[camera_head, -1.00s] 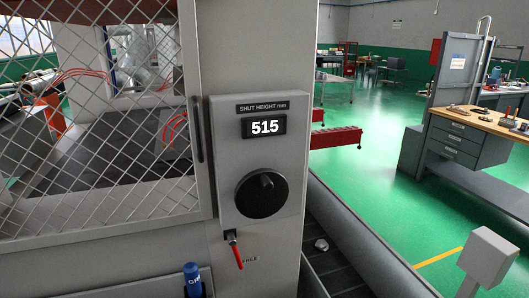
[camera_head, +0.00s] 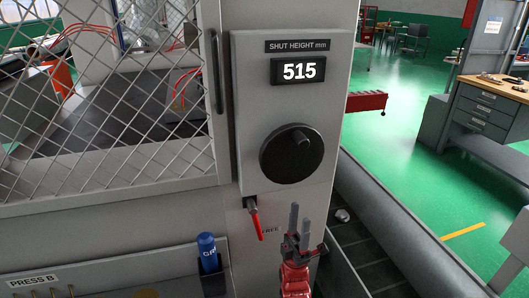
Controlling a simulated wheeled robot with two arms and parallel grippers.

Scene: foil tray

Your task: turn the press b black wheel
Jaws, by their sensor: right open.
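The black wheel (camera_head: 291,154) is a round dark disc with a small knob (camera_head: 301,138) at its upper right. It sits on a grey panel (camera_head: 333,130) on the press column, below a display (camera_head: 298,70) reading 515 under the words "SHUT HEIGHT mm". My right gripper (camera_head: 298,220) is at the bottom centre, below the wheel and apart from it. My left gripper is not in view. A "PRESS B" label (camera_head: 34,281) shows at the lower left.
A red-handled lever (camera_head: 255,219) hangs just below the panel, left of my right gripper. A blue can-like item (camera_head: 207,252) stands in a holder at lower left. A mesh guard (camera_head: 110,130) fills the left. Green floor (camera_head: 400,140) is open at the right.

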